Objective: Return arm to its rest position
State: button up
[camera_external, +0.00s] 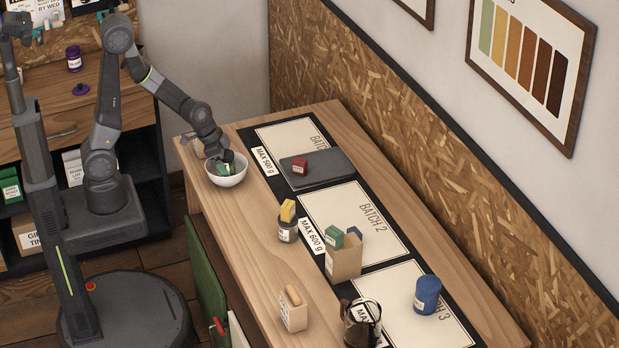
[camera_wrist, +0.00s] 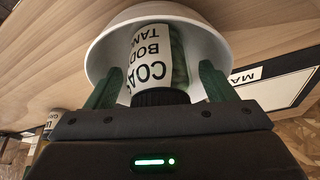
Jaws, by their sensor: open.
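My arm reaches over the wooden table to the white bowl (camera_external: 228,181) near its far left end. My gripper (camera_external: 224,163) is low at the bowl, with its fingertips inside the rim. In the wrist view, my gripper (camera_wrist: 160,78) is open, with one green finger on each side of a green jar (camera_wrist: 180,62) with a white label and dark lid. The jar lies in the bowl (camera_wrist: 100,48), its lid toward my palm. In the external view only a little of the jar shows under my gripper. I see no clear contact between fingers and jar.
A grey slab (camera_external: 333,176) with a small red box (camera_external: 299,167) lies right of the bowl. Nearer are a dark jar (camera_external: 288,232) with a yellow block, a cardboard box (camera_external: 344,262), a blue canister (camera_external: 427,294) and a dark metal pitcher (camera_external: 361,325). A shelf unit (camera_external: 60,115) stands behind my arm.

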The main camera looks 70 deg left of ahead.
jog(key=shift+r, duration=0.1)
jog(key=p+v, duration=0.1)
jog(key=v, duration=1.1)
jog(key=b+x, duration=0.1)
jog(key=x, duration=1.1)
jog(key=shift+s, duration=0.1)
notch_tip(320, 180, up, 10)
jog(key=shift+r+p, duration=0.1)
jog(key=shift+p, duration=0.6)
jog(key=shift+w+d+r, duration=0.2)
jog(key=shift+w, duration=0.45)
jog(key=w+d+r+m+p, duration=0.1)
jog(key=w+d, duration=0.4)
jog(key=w, duration=0.4)
jog(key=w+d+r+m+p, duration=0.1)
jog(key=w+d, duration=0.3)
jog(key=w, duration=0.5)
jog(key=w+d+f+m+h+p, duration=0.1)
jog(key=w+d+f, duration=0.1)
jog(key=w+d, duration=1)
jog(key=shift+d+f+g, duration=0.3)
jog(key=shift+d+f, duration=0.05)
jog(key=shift+f, duration=0.05)
